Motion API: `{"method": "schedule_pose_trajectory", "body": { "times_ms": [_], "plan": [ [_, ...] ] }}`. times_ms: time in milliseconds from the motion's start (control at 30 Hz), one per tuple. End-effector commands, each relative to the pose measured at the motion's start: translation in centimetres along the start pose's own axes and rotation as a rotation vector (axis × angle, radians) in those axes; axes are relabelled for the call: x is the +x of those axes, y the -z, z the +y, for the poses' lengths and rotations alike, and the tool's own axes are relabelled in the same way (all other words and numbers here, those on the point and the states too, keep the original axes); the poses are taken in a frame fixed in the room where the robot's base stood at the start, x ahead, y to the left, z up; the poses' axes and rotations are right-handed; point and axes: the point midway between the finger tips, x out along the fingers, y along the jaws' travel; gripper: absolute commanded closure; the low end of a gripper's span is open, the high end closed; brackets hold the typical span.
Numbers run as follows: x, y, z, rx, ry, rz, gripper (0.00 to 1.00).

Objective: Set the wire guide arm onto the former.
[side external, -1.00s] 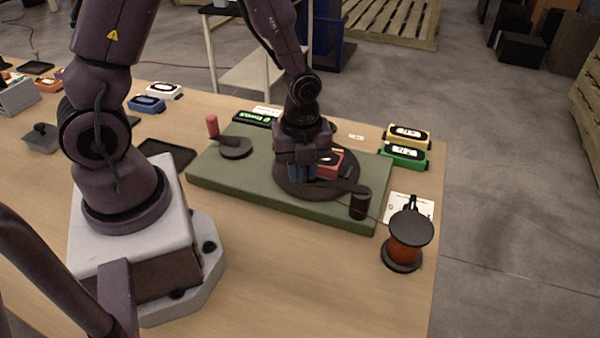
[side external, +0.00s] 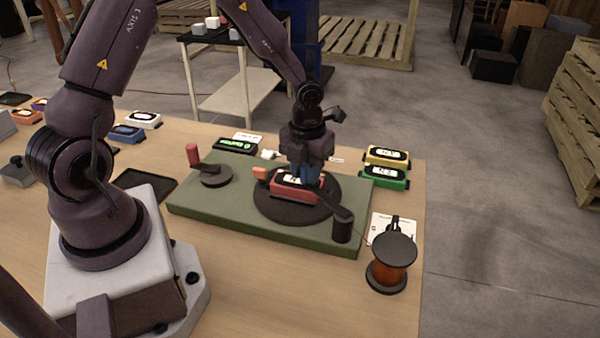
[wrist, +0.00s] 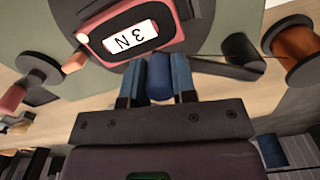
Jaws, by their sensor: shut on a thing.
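The former is a red block (side external: 293,188) with a white label, on a dark round turntable (side external: 268,210); it also shows in the wrist view (wrist: 136,34). The dark wire guide arm (side external: 333,209) runs from a black post (side external: 343,230) toward the former's right end, and shows in the wrist view (wrist: 225,70). My gripper (side external: 306,176) is shut on a blue knob (wrist: 160,82) at the arm's end. The knob is close beside the former's edge; I cannot tell whether it or the arm touches the former. My gripper partly hides the former's right end.
A green base (side external: 225,213) carries the turntable and a red-handled crank (side external: 194,155). A copper wire spool (side external: 390,272) stands at right, with thin wire running to the post. Yellow (side external: 387,156) and green (side external: 385,178) boxes sit behind. The front table is clear.

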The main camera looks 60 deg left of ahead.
Motion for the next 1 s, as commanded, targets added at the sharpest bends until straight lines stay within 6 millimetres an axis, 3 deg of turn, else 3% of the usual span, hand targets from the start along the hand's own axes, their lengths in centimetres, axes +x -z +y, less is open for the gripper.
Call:
{"method": "schedule_pose_trajectory", "body": {
  "times_ms": [600,633,733,1000],
  "plan": [
    [-0.11,-0.64,-0.26,0.046,0.001,-0.006,1.0],
    [-0.11,-0.65,-0.26,0.046,0.002,-0.006,0.72],
    [-0.09,-0.62,-0.27,0.045,0.002,-0.005,0.49],
    [-0.07,-0.51,-0.23,0.043,0.001,-0.002,0.49]
  ]
}}
